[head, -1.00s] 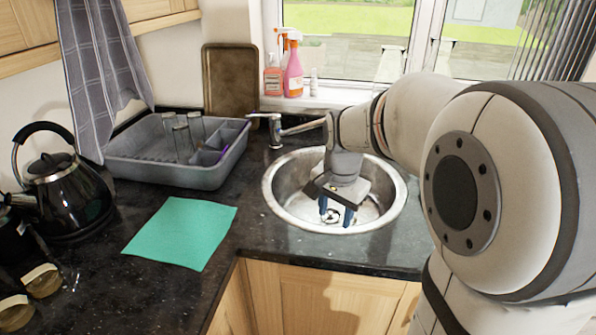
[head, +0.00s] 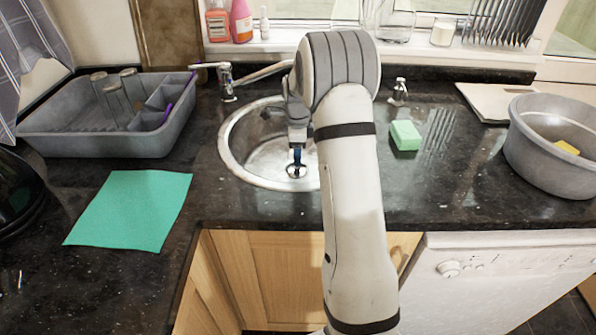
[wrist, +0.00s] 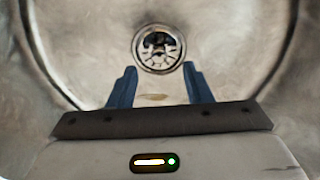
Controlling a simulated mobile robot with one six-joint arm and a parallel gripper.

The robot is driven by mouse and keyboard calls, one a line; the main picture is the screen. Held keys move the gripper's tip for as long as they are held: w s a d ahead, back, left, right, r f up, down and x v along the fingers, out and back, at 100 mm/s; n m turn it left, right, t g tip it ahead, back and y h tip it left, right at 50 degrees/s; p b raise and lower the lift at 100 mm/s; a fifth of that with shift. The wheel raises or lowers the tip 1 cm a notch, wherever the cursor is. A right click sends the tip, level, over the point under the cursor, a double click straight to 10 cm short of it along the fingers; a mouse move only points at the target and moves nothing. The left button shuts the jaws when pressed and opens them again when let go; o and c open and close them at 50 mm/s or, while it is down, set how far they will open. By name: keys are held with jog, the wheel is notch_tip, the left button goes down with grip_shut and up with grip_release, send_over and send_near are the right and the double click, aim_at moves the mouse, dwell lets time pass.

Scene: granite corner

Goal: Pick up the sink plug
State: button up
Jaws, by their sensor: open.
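A round metal drain fitting (wrist: 158,48) with a dark piece in its middle sits in the bottom of the round steel sink (head: 232,150). I cannot tell for sure whether the dark piece is the sink plug or part of the drain. My gripper (wrist: 160,72) points down into the sink with its two blue fingers apart and nothing between them. In the wrist view the drain lies just beyond the fingertips. In the head view my gripper (head: 297,157) is over the drain, and my arm hides the sink's right side.
A tap (head: 228,82) stands behind the sink's left side. A grey dish rack (head: 95,145) and a teal cloth (head: 130,210) lie to the left. A green sponge (head: 405,135) and a grey basin (head: 550,160) are to the right.

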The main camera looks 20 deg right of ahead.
aim_at(297, 169)
notch_tip(297, 169, down, 4)
jog(key=shift+a+f, duration=0.1)
jog(key=shift+f, duration=0.05)
jog(key=shift+c, duration=0.3)
grip_shut()
